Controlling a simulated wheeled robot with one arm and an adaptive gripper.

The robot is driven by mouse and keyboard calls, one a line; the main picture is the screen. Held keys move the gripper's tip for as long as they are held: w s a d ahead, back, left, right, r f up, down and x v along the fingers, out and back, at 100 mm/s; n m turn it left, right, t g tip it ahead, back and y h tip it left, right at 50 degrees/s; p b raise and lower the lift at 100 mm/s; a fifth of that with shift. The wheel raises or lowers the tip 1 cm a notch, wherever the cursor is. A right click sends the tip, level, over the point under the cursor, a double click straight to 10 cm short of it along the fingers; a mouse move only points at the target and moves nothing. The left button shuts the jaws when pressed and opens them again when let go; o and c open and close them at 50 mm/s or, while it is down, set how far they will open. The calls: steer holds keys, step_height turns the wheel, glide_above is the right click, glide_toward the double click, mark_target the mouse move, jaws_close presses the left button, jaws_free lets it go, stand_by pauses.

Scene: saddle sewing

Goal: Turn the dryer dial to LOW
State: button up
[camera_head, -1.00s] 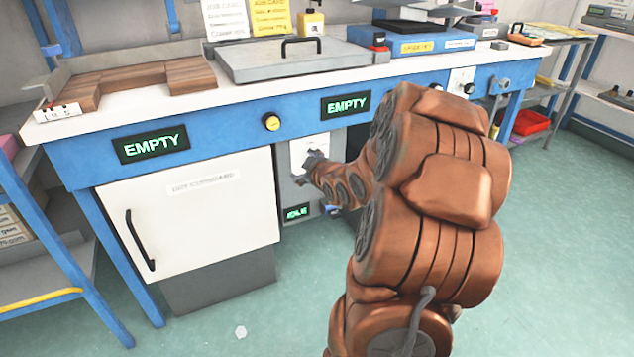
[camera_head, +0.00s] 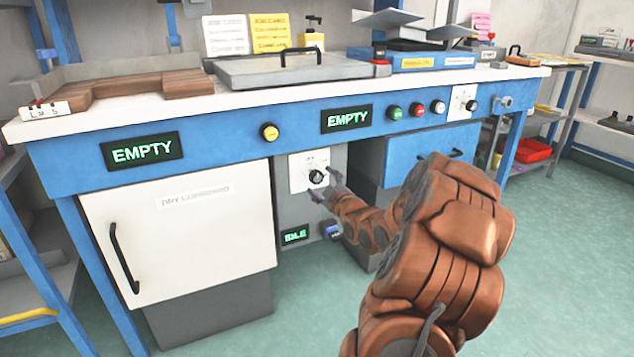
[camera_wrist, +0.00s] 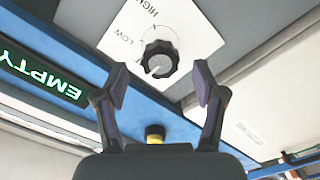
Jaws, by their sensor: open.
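The dryer dial (camera_head: 316,176) is a black round knob on a white plate (camera_head: 297,179) on the grey panel beside the dry cupboard. In the wrist view the dial (camera_wrist: 160,58) shows LOW at its upper left and HIGH farther up. A pale mark shows near the knob's lower edge; I cannot tell which setting it marks. My gripper (camera_head: 326,188) is in front of the plate, low and right of the knob. In the wrist view my gripper (camera_wrist: 160,82) is open and empty, its two fingers spread below the dial, apart from it.
The white dry cupboard door (camera_head: 180,250) is shut, left of the panel. A green IDLE display (camera_head: 296,236) and a blue switch (camera_head: 331,231) sit below the dial. The blue bench front with an EMPTY display (camera_head: 346,118) overhangs above. A blue drawer (camera_head: 425,155) is to the right.

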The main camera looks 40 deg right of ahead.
mark_target(318, 178)
steer(key=shift+b+x, duration=0.45)
steer(key=shift+x, duration=1.35)
steer(key=c, duration=1.2)
